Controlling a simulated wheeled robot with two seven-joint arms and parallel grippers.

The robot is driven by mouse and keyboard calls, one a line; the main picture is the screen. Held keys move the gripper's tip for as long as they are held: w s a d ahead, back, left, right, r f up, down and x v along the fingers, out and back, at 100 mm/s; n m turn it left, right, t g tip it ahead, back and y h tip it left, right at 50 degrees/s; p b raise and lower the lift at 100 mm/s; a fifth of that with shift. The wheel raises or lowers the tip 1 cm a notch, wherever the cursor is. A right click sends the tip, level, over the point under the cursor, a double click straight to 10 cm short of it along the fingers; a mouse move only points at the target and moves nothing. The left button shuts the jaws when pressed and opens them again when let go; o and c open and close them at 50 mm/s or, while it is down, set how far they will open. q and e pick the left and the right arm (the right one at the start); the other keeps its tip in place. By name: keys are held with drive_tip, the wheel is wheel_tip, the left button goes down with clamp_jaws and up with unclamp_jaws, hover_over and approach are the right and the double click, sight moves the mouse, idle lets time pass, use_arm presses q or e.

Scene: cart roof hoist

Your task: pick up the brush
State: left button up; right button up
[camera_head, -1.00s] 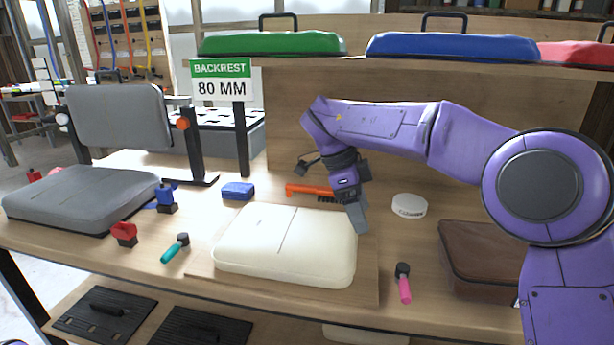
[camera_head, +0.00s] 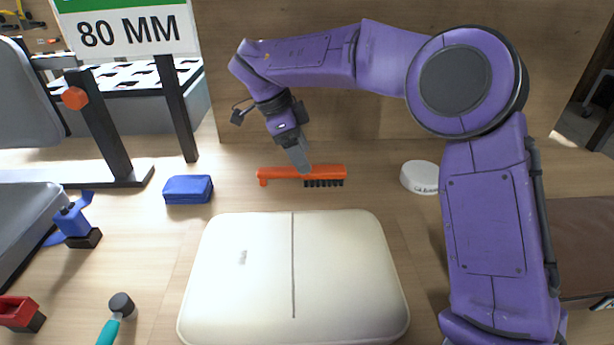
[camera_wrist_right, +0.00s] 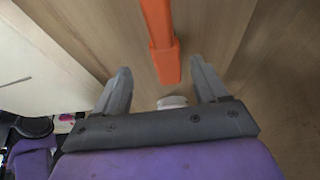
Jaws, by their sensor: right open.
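The brush (camera_head: 320,172) has an orange handle and back with black bristles at its right part. It lies on the table behind the cream cushion. In the right wrist view its orange body (camera_wrist_right: 160,40) runs from the top edge down to between the finger tips. My right gripper (camera_head: 300,162) points down at the brush in the head view, with its grey fingers in front of the brush's middle. In the right wrist view my right gripper (camera_wrist_right: 160,75) is open, one finger on each side, with nothing held. Whether the fingers touch the brush cannot be told. My left gripper is out of view.
The cream cushion (camera_head: 245,300) lies in front of the brush. A blue block (camera_head: 188,189) is at left, and a white round tin (camera_head: 420,177) is at right. A wooden panel (camera_head: 350,115) stands behind. A teal-handled tool (camera_head: 110,328) lies front left.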

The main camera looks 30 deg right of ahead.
drive_tip(key=x, duration=0.2)
drive_tip(key=b+x, duration=0.1)
drive_tip(key=w+x, duration=0.1)
drive_tip(key=x, duration=0.1)
drive_tip(key=shift+s+d+f+b, duration=0.1)
drive_tip(key=shift+f+b, duration=0.3)
drive_tip(key=shift+s+d+f, duration=0.1)
drive_tip(key=c, duration=1.1)
wheel_tip(320, 180, up, 10)
drive_tip(key=p, duration=0.3)
drive_tip(key=shift+p, duration=0.3)
drive_tip(key=shift+o, duration=1)
drive_tip(key=shift+c, duration=0.2)
